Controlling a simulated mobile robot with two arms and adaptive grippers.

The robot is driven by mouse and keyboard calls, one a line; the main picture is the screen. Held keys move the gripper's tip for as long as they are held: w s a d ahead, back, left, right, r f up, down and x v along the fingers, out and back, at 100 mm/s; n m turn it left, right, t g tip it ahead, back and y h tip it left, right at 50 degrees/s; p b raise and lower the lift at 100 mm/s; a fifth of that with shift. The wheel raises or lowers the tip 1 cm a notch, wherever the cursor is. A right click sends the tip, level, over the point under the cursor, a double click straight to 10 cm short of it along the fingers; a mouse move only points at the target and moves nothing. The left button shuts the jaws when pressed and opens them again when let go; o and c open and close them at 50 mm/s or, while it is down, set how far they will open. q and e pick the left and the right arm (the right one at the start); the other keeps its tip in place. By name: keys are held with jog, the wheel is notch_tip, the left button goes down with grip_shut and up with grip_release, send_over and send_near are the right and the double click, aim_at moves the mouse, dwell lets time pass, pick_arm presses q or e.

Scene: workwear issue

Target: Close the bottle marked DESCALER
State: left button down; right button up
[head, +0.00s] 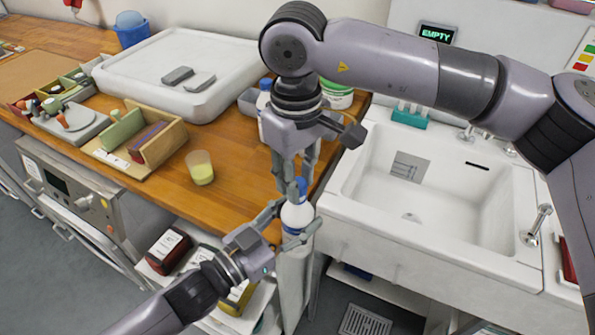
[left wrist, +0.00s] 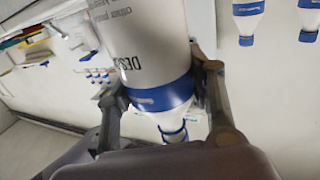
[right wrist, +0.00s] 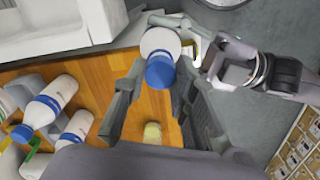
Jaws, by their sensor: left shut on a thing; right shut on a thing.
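The DESCALER bottle (head: 297,216) is white with a blue band, and part of its name shows in the left wrist view (left wrist: 150,50). My left gripper (head: 282,222) is shut around its body and holds it at the table's front right corner. A blue cap (head: 299,184) is at the bottle's neck, in line with it. The cap also shows in the right wrist view (right wrist: 160,73). My right gripper (head: 294,180) comes from above and is shut on the cap. The fingers partly hide the neck, so I cannot tell whether the cap is fully seated.
A cup of yellowish liquid (head: 200,168) stands on the wooden table left of the bottle. A white sink (head: 435,185) is on the right. Other white bottles (right wrist: 50,100) stand behind my right gripper. A wooden organiser (head: 160,147) and white tray (head: 140,80) are further left.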

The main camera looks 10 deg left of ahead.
jog(key=shift+f, duration=0.55)
dwell(0.4)
